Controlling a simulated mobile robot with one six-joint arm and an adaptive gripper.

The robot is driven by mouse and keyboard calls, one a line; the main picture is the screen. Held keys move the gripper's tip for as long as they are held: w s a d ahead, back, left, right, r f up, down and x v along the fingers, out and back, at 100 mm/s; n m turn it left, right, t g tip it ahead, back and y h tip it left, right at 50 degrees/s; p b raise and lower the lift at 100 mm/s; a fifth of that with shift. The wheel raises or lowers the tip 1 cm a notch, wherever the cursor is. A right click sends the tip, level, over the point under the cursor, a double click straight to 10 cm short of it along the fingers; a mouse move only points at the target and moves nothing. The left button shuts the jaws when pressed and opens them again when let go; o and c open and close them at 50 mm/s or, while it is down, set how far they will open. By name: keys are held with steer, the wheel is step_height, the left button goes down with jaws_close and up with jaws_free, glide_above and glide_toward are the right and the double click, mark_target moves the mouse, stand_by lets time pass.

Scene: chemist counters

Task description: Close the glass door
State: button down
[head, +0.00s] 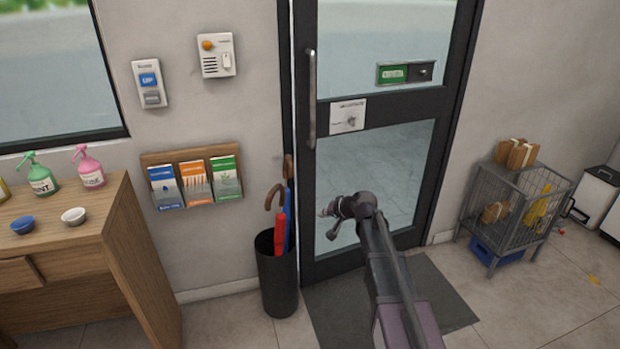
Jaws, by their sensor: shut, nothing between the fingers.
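The glass door (385,185) has a dark frame and stands in the middle of the head view. A thin bright line runs along its left edge; I cannot tell for sure whether it is fully shut. A vertical metal handle (310,100) is on its left side. A green and black sign (405,73) and a white notice (348,116) are on it. My gripper (327,222) is shut and empty, in front of the lower glass, below and a little right of the handle. I cannot tell whether it touches the door.
A black umbrella stand (277,280) with umbrellas is beside the door's left edge. A wooden counter (125,225) is at the left. A wire cart (510,215) stands on the right. A dark mat (440,300) lies before the door, with clear floor to its right.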

steer(key=s+d+f+g+h, duration=0.2)
steer(key=s+d, duration=0.3)
steer(key=s, duration=0.4)
steer(key=s+d+f+n+g+h, duration=0.1)
steer(key=s+d+f+g+h, duration=0.1)
steer(key=s+d, duration=0.4)
steer(key=s+d+f+g+h, duration=0.2)
steer(key=s+d, duration=0.3)
steer(key=s, duration=0.8)
steer(key=shift+d+f+n+g+h, duration=0.35)
steer(key=shift+f+h, duration=0.15)
steer(key=shift+h, duration=0.4)
